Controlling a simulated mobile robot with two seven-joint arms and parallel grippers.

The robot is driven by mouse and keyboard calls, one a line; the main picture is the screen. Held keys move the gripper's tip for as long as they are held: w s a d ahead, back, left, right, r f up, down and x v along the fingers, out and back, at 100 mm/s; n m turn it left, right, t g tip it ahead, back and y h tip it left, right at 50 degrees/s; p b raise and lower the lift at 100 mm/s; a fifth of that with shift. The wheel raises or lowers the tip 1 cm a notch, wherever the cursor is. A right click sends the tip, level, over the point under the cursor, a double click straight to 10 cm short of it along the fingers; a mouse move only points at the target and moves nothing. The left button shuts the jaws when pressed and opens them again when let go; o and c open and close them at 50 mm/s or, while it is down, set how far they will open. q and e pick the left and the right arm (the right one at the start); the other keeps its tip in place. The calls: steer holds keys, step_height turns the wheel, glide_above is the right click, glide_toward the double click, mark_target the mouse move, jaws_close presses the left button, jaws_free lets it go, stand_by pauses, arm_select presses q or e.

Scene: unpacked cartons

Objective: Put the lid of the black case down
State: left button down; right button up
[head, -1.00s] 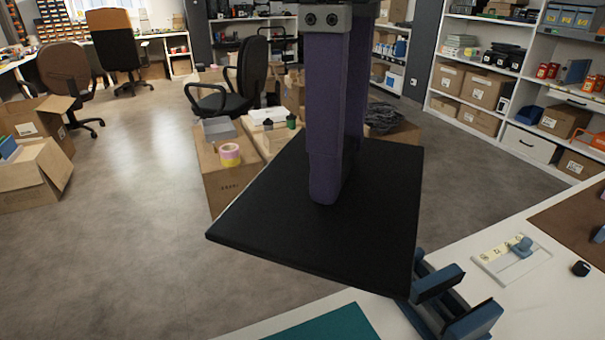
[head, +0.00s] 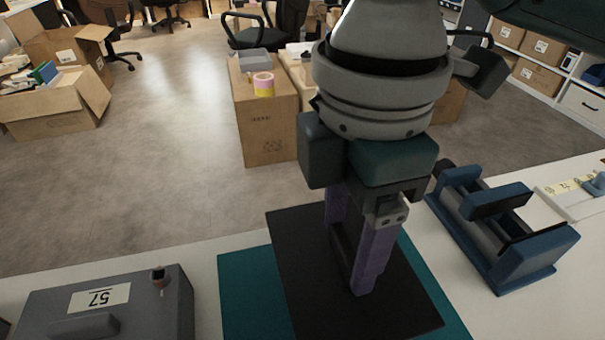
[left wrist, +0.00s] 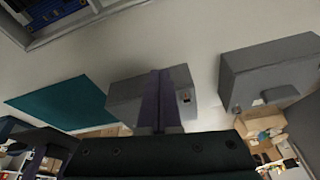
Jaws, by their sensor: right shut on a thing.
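The lid is a flat black panel (head: 300,275) in the head view, over the teal mat (head: 243,290). My right gripper (head: 350,255), with purple fingers, points down and is shut on the lid, near its middle. Whether the lid touches the mat cannot be told. In the left wrist view a dark panel, probably this lid (left wrist: 45,137), shows at the lower left. No black case body can be made out. My left gripper (left wrist: 162,80) shows only in the left wrist view, its purple fingers together with nothing seen between them.
A grey case (head: 165,300) labelled 57 stands left of the mat. A blue-and-grey device (head: 530,262) stands close on the right, with a white board (head: 570,195) beyond it. White table shows between the grey case and mat. Cartons (head: 265,125) stand on the floor beyond.

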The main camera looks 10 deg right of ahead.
mark_target(347, 245)
arm_select(q)
steer(key=shift+f, duration=0.5)
arm_select(e)
step_height(347, 245, down, 3)
steer(key=shift+f, duration=0.2)
arm_select(q)
steer(key=shift+f+b, duration=0.55)
steer(key=shift+b, duration=0.25)
arm_select(e)
step_height(347, 245, down, 4)
steer(key=shift+r, duration=0.25)
arm_select(q)
steer(key=shift+d, duration=0.1)
arm_select(e)
steer(key=shift+f, duration=0.3)
steer(key=shift+f, duration=0.1)
steer(key=o, duration=1.5)
steer(key=shift+c, duration=0.2)
